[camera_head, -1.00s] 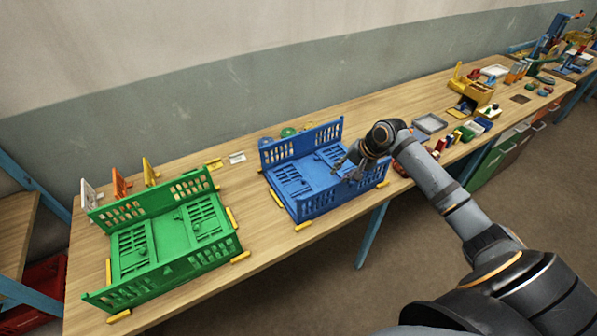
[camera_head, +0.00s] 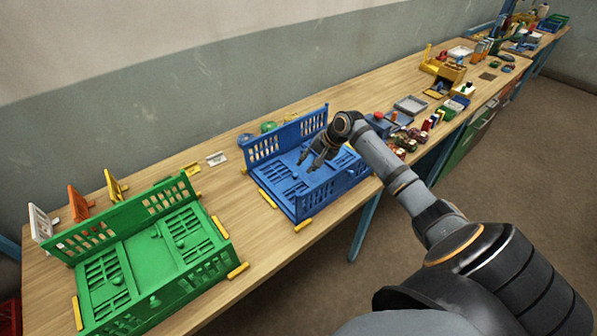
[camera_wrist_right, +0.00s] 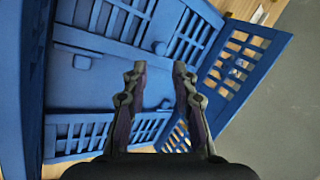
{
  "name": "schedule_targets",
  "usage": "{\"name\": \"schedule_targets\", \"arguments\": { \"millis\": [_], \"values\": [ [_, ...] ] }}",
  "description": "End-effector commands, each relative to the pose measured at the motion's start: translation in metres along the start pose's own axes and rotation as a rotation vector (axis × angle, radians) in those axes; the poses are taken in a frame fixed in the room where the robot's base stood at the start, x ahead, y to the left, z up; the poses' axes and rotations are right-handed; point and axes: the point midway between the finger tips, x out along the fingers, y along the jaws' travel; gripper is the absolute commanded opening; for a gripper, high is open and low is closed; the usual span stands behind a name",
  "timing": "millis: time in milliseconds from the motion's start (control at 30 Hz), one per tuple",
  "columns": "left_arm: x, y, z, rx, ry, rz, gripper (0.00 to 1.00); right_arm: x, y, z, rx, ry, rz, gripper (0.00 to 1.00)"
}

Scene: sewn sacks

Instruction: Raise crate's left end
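A blue crate (camera_head: 339,186) stands on the bench. Its long back and front walls are upright. Its two slotted end panels lie folded down inside; the left one (camera_head: 283,179) is in plain view, the right one is partly behind my arm. Small knobs show on the panels. My right gripper (camera_head: 309,161) is above the crate's interior, pointing down and empty. In the right wrist view its two fingers (camera_wrist_right: 159,80) are apart, with blue panels and a slotted wall beyond them. I see no contact with a panel. My left gripper is not in view.
A green crate (camera_head: 107,231), also with folded end panels, stands to the left. Yellow strips (camera_head: 304,225) edge both crates. White, orange and yellow upright pieces (camera_head: 78,203) stand behind the green one. A grey tray (camera_head: 410,105) and small items lie to the right.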

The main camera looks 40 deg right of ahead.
Motion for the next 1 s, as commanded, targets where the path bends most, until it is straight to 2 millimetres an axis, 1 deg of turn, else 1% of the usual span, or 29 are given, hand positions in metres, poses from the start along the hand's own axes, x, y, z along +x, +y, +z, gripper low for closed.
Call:
{"name": "schedule_targets", "arguments": {
  "millis": [33, 67, 200, 333, 467, 667, 867, 1000],
  "values": [
    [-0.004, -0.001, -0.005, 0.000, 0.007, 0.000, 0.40, 0.011, -0.002, 0.002, 0.003, -0.006, -0.003, 0.27],
    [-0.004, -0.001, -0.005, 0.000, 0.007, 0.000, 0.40, 0.017, -0.002, 0.002, 0.003, -0.005, -0.003, 0.27],
    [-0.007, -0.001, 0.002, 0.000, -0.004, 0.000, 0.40, 0.043, -0.002, 0.002, 0.001, -0.003, -0.002, 0.27],
    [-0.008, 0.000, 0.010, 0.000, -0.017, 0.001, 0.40, 0.058, -0.001, 0.001, 0.000, -0.001, 0.000, 0.27],
    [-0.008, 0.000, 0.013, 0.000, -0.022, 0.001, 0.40, 0.063, -0.001, 0.001, -0.003, -0.001, 0.000, 0.27],
    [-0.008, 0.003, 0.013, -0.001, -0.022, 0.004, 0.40, 0.063, 0.000, 0.001, -0.003, 0.000, 0.001, 0.27],
    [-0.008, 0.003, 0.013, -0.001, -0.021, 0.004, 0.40, 0.063, 0.000, 0.001, -0.003, 0.000, 0.001, 0.00],
    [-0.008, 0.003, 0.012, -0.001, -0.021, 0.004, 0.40, 0.063, 0.000, 0.001, -0.002, -0.001, 0.001, 0.00]
  ]
}}
